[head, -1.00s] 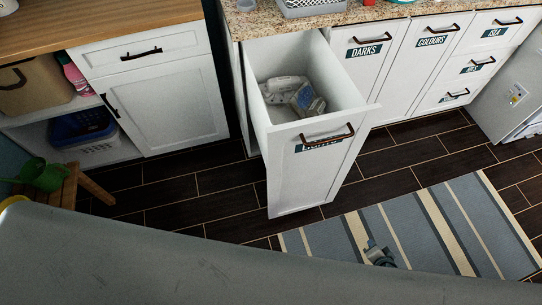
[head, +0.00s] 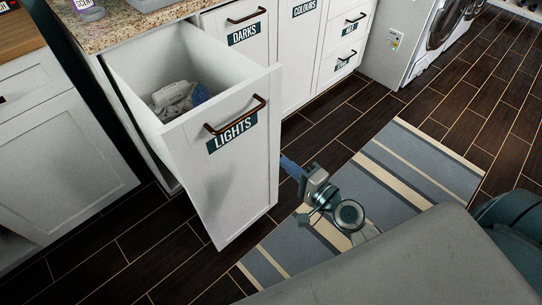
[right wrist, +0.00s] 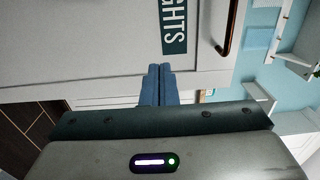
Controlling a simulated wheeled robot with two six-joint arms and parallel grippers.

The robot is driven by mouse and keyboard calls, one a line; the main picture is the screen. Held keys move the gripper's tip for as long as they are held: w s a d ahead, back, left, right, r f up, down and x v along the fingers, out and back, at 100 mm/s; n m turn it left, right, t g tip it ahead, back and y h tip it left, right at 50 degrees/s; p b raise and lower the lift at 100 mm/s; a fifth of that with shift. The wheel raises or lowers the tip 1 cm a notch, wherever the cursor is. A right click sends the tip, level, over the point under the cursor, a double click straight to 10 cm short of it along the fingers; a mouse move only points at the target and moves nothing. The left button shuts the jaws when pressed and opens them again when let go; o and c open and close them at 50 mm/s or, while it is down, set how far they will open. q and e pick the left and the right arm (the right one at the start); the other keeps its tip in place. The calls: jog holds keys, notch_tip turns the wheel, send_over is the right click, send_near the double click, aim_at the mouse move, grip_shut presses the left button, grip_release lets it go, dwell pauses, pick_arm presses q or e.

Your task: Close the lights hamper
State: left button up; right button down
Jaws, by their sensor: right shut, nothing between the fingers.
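The lights hamper (head: 240,185) is a white pull-out bin, standing open from the cabinet row in the head view. Its front bears a dark LIGHTS label (head: 232,133) and a bronze handle (head: 236,117). Pale laundry (head: 172,97) lies inside. My right gripper (head: 288,163) is shut and empty, low beside the right edge of the hamper front. In the right wrist view its blue fingers (right wrist: 160,72) point at the white front panel (right wrist: 100,50), near the label (right wrist: 174,27) and handle (right wrist: 231,25). I cannot tell whether they touch it. My left gripper is out of view.
The closed darks (head: 240,57) and colours (head: 300,50) fronts stand right of the hamper under the granite counter (head: 120,28). A striped rug (head: 415,165) lies on the dark tile floor. A white cabinet (head: 60,160) stands at left. Floor at the right is clear.

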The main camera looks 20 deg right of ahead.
jog(key=p, duration=0.2)
send_near(248, 132)
jog(key=x, duration=0.6)
jog(key=shift+w+a+p, duration=0.2)
jog(key=shift+w+p, duration=0.1)
jog(key=shift+w, duration=0.15)
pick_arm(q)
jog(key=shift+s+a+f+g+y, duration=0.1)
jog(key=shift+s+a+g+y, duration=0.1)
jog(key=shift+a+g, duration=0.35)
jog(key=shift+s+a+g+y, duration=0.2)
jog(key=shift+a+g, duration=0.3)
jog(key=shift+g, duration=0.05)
